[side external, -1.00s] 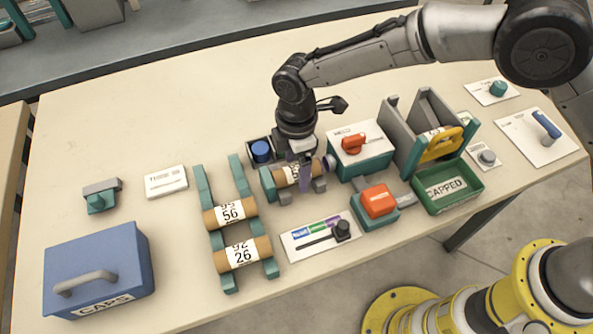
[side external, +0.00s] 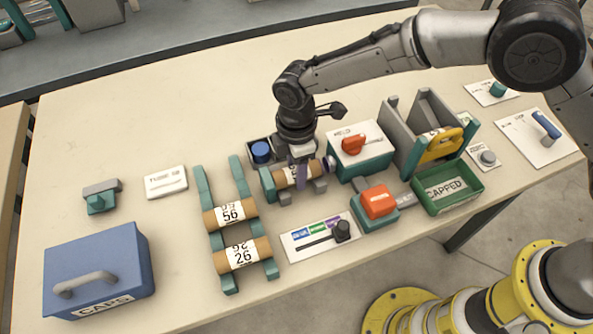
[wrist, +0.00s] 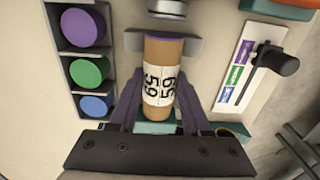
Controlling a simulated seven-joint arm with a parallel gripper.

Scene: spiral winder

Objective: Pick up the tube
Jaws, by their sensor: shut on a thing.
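A brown cardboard tube (side external: 285,178) with a white number label lies in a teal-and-grey cradle (side external: 268,187) in the middle of the table. In the wrist view the tube (wrist: 160,50) runs lengthwise below my gripper, its label facing the camera. My gripper (side external: 302,184) points down over the tube, and its purple fingers (wrist: 160,88) are shut on it, one on each side. The tube still appears to rest in the cradle. Part of it is hidden behind the fingers in the side view.
Two more tubes (side external: 230,214) lie on a teal rack to the left. A cap holder with purple, green and blue caps (wrist: 86,72) stands beside the cradle. A box with a red handle (side external: 362,158), a slider panel (side external: 315,238) and a green bin (side external: 474,189) are nearby.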

